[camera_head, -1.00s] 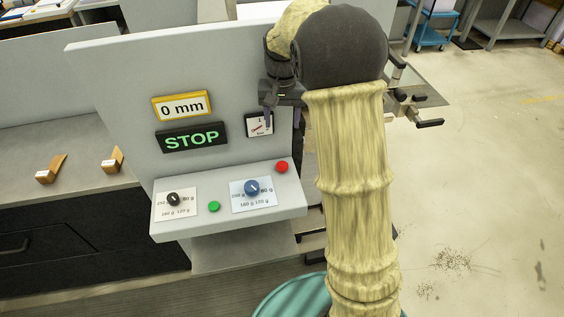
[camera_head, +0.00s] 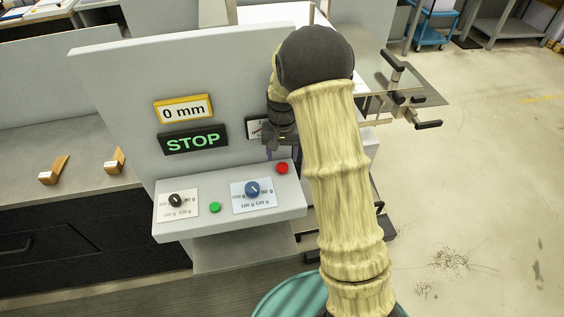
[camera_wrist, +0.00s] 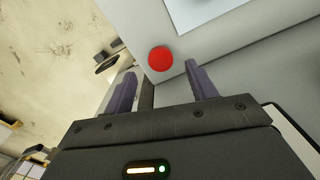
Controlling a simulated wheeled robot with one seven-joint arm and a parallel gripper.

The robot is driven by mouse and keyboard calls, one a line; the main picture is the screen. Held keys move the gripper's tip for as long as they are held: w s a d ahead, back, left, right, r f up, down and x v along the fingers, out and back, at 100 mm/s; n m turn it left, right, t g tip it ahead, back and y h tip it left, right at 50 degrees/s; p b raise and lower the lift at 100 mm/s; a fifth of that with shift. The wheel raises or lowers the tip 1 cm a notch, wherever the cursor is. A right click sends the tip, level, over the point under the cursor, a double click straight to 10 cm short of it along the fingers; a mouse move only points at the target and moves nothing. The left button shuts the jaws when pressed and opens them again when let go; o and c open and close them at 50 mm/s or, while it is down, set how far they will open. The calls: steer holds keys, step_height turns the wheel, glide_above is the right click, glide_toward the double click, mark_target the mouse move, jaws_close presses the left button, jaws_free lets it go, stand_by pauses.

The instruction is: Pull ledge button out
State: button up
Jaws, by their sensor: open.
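The red button (camera_head: 282,168) sits on the sloping ledge (camera_head: 230,224) of the grey machine panel, near the ledge's upper right corner. It also shows in the wrist view (camera_wrist: 160,59) as a round red cap just ahead of my fingertips, between their lines. My gripper (camera_head: 282,154) is open and empty, above and close to the red button in the head view. Both dark fingers show in the wrist view (camera_wrist: 160,76), apart from each other and with no visible contact with the button. A green button (camera_head: 215,207) sits lower on the same ledge.
A black knob (camera_head: 176,199) and a blue knob (camera_head: 252,189) stand on ledge labels. The panel above has a "0 mm" display (camera_head: 183,109), a STOP sign (camera_head: 193,139) and a dial partly hidden by my gripper. Open floor lies right.

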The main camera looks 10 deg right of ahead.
mark_target(282, 168)
step_height(282, 168, down, 5)
steer(key=shift+p, duration=0.35)
steer(key=shift+c, duration=0.5)
jaws_close()
steer(key=shift+r, duration=0.5)
steer(key=shift+w, duration=0.1)
steer(key=shift+o, duration=0.5)
jaws_free()
